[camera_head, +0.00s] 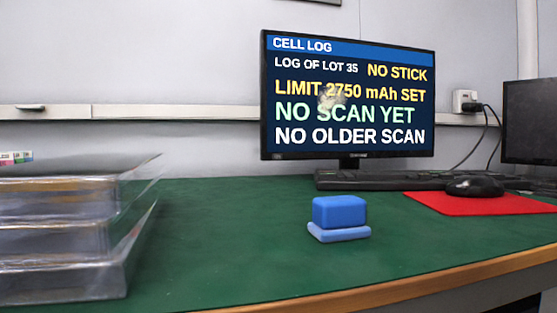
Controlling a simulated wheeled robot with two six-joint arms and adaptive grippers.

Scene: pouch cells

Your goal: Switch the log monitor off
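The log monitor (348,98) stands at the back of the green desk, and its screen is lit. It reads "CELL LOG", "LOG OF LOT 35", "NO STICK", "LIMIT 2750 mAh SET", "NO SCAN YET" and "NO OLDER SCAN". A pale smudge or glare lies over the middle of the screen. I cannot make out a power button on its dark frame. Neither of my grippers is in view.
A blue block on a lighter blue base (339,217) sits mid-desk in front of the monitor. A keyboard (385,180), a mouse (474,187) on a red mat (480,204) and a dark second screen (530,120) are right. Stacked clear trays (70,270) fill the left.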

